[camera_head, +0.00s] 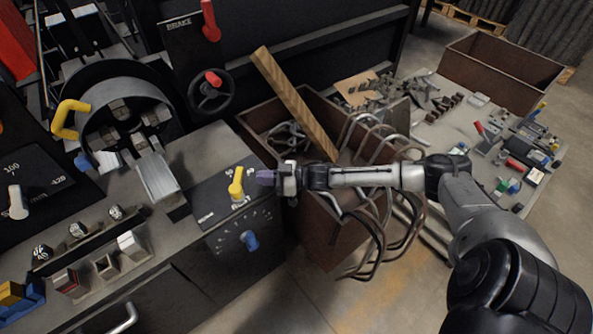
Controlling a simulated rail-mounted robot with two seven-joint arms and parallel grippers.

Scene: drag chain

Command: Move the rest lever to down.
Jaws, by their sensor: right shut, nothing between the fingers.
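The rest lever is a short yellow lever (236,186) on a dark panel (212,207), with a white label reading like "REST" just below it. The lever stands up from the panel with its rounded top toward the back. My right gripper (266,177) comes in from the right over the panel's right edge. My left gripper is not in view.
A blue knob (250,241) sits on the panel's front below the lever. A yellow handle (69,119) is by the round chuck (128,110) at left. A brown bin (330,226) with bent pipes and a wooden plank (295,103) stands under my right arm.

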